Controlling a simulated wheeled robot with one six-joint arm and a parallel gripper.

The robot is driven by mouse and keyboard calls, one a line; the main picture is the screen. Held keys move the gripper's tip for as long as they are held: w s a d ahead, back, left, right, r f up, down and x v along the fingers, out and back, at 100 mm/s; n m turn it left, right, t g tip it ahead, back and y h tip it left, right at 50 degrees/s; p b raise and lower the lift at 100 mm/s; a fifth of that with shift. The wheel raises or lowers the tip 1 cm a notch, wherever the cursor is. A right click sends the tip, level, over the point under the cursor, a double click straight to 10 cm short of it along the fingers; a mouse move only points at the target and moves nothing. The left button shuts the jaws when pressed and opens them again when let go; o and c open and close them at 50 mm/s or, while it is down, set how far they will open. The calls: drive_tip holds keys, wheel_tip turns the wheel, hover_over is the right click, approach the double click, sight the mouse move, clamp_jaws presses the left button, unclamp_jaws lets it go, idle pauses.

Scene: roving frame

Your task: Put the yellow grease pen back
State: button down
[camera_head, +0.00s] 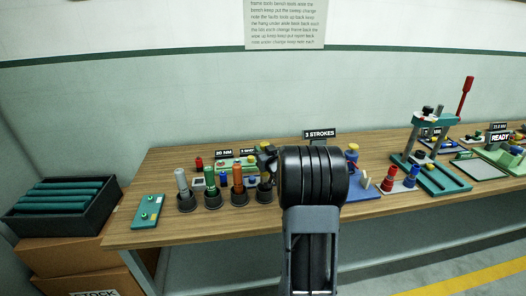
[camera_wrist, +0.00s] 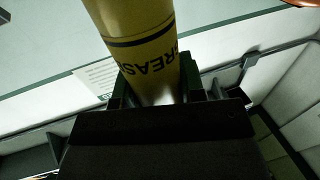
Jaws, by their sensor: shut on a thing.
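The yellow grease pen (camera_wrist: 140,22), a thick yellow cylinder with dark bands and the lettering "GREAS", is in my gripper (camera_wrist: 156,92) in the wrist view. The dark fingers are shut on it from both sides, and its upper end runs out of the picture. In the head view my arm hides the gripper and the pen. A row of dark round cups stands at the bench's left part. A grey pen (camera_head: 181,180), a green pen (camera_head: 210,178) and an orange pen (camera_head: 238,177) stand in three of them. The rightmost cup (camera_head: 265,190) shows no pen; my arm is just right of it.
A teal plate (camera_head: 149,211) lies at the bench's left end. Small fixtures stand behind the cups. A blue block (camera_head: 364,192), red-topped parts and a press with a red lever (camera_head: 465,95) are to the right. A black bin (camera_head: 62,206) sits on cartons at left.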

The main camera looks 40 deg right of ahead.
drive_tip(key=shift+f+b, duration=3.15)
drive_tip(key=shift+f, duration=0.35)
drive_tip(key=c, duration=0.6)
unclamp_jaws()
drive_tip(key=shift+c, duration=0.2)
drive_tip(key=shift+s, duration=0.1)
drive_tip(key=s+a+b, duration=0.1)
drive_tip(key=s+a, duration=0.1)
drive_tip(key=s, duration=1.1)
drive_tip(key=shift+s+a, duration=0.2)
drive_tip(key=shift+a, duration=0.1)
